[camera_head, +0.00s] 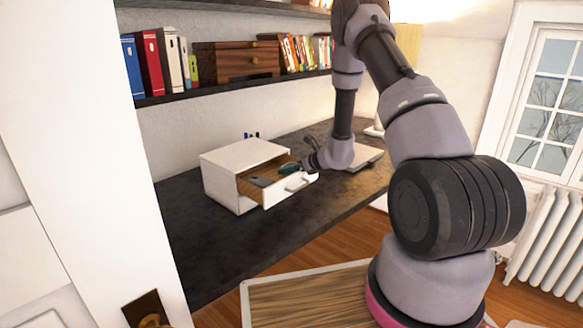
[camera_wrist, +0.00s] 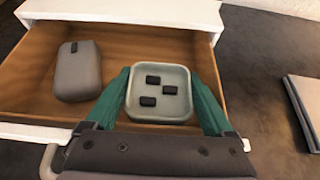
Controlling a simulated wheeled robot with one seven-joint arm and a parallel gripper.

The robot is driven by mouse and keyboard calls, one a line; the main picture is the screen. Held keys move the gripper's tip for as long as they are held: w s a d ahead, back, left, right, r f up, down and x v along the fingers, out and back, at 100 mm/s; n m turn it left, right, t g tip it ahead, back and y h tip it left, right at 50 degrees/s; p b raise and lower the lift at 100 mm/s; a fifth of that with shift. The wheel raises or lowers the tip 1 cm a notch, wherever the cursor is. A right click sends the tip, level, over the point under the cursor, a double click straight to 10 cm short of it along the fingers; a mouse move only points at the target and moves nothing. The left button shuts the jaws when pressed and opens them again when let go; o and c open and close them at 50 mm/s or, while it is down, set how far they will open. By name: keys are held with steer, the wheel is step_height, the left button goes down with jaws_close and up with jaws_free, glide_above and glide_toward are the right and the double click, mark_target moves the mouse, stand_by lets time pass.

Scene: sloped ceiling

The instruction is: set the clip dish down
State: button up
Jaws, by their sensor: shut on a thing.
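The clip dish (camera_wrist: 160,112) is a small pale grey-green square tray with three dark clips in it. My gripper (camera_wrist: 160,84) is shut on it, one green finger at its left side and one at its right. The dish is level, at the open wooden drawer (camera_wrist: 28,98); I cannot tell whether it touches the drawer floor. In the head view, my gripper (camera_head: 290,168) is at the opening of the pulled-out drawer (camera_head: 292,190) of a white box (camera_head: 226,178). The dish is too small to make out there.
A grey rounded case (camera_wrist: 78,72) lies in the drawer's left part. The dark desk top (camera_head: 225,240) is clear in front of the white box. A flat grey item (camera_wrist: 304,100) lies right of the drawer. A shelf of books (camera_head: 160,62) hangs above.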

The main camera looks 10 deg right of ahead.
steer(key=shift+f, duration=0.25)
steer(key=o, duration=1.2)
